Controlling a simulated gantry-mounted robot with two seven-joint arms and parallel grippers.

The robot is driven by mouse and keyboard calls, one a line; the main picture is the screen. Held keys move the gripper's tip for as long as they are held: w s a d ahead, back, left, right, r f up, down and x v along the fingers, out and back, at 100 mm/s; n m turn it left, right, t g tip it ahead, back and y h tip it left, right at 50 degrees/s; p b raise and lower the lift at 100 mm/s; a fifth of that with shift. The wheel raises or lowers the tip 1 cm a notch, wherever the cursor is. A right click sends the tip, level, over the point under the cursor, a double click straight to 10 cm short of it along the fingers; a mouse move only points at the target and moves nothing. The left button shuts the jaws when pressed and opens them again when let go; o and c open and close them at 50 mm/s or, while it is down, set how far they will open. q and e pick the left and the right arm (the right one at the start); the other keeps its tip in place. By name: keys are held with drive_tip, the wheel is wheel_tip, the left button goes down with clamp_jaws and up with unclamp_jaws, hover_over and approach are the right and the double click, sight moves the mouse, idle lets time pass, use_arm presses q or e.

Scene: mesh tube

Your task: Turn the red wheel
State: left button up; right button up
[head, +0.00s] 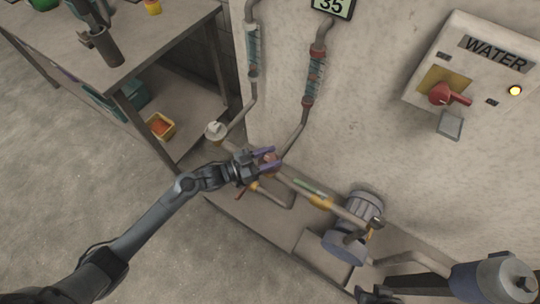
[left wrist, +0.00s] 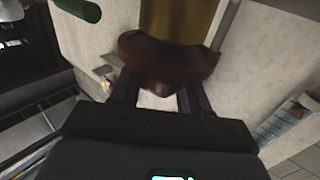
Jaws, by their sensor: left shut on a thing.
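The red wheel (head: 269,157) sits on the pipework low by the wall in the head view. My left gripper (head: 266,160), with purple fingers, reaches it from the left and is shut on it. In the left wrist view the wheel (left wrist: 165,65) is dark red, below a brass-coloured stem, with its lower rim between the two fingers. The fingers hide part of the wheel. A dark piece at the bottom edge of the head view looks like my right gripper (head: 376,295), and its jaws cannot be made out.
A pump (head: 352,222) and a blue-grey cylinder (head: 495,280) stand to the right. A wall panel marked WATER (head: 478,70) has a red switch and a lit yellow lamp. A workbench (head: 150,40) is at upper left. The floor at left is clear.

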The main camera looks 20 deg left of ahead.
use_arm(q)
drive_tip(key=n+t+y+p, duration=0.2)
drive_tip(key=p, duration=0.1)
drive_tip(key=n+y+p, duration=0.1)
drive_tip(key=shift+r+t+y+p, duration=0.25)
drive_tip(key=shift+t+y+p, duration=0.1)
drive_tip(key=shift+t+y, duration=0.05)
drive_tip(key=shift+f+n+t+y+p, duration=0.1)
drive_tip(key=shift+n+t+y+p, duration=0.5)
drive_tip(key=shift+n+y+p, duration=0.45)
drive_tip(key=shift+f+n+t+y, duration=0.1)
drive_tip(key=shift+n+t+y, duration=0.25)
drive_tip(key=shift+y, duration=0.6)
drive_tip(key=o, duration=1)
drive_tip(key=shift+s, duration=0.1)
drive_tip(key=p+v, duration=0.2)
drive_tip(key=v, duration=0.8)
drive_tip(key=shift+s+p, duration=0.3)
